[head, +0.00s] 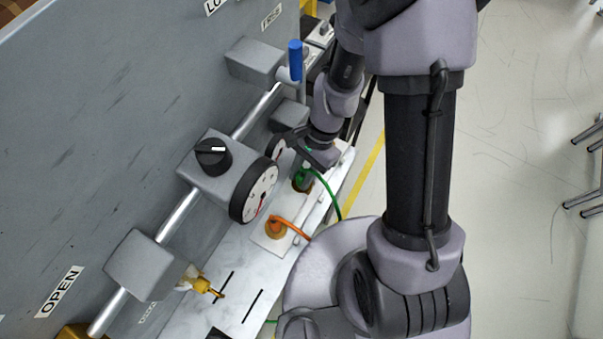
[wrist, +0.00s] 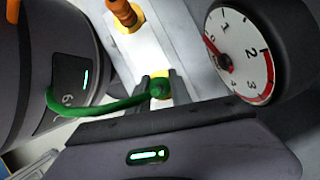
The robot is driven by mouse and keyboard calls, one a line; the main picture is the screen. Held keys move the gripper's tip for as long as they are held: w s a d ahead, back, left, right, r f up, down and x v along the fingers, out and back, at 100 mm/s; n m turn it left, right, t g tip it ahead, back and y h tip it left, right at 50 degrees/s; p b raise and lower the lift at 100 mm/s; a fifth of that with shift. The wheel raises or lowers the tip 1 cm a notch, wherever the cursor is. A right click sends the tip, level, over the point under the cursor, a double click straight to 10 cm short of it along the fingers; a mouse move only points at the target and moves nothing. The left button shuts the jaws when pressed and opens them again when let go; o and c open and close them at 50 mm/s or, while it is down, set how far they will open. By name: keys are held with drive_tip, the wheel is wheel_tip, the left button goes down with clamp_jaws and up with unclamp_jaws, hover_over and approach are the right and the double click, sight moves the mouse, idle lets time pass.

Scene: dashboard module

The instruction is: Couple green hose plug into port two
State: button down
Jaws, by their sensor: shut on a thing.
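My gripper (head: 303,179) is shut on the green hose plug (wrist: 160,88), with one finger on each side of it in the wrist view. The green hose (head: 331,191) curves away to the right in the head view. The plug is at a yellow-ringed port (wrist: 164,74) on the white panel; the ring shows just behind it. I cannot tell whether the plug is above the port or inside it. An orange plug (head: 276,224) sits in a neighbouring port, and it also shows in the wrist view (wrist: 122,9). No port number is readable.
A round gauge (head: 255,192) stands close to the ports and also shows large in the wrist view (wrist: 241,55). A black knob (head: 213,154), a blue-handled lever (head: 295,62) and a yellow valve (head: 201,281) are along the grey panel.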

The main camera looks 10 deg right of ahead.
drive_tip(key=c, duration=1.1)
unclamp_jaws()
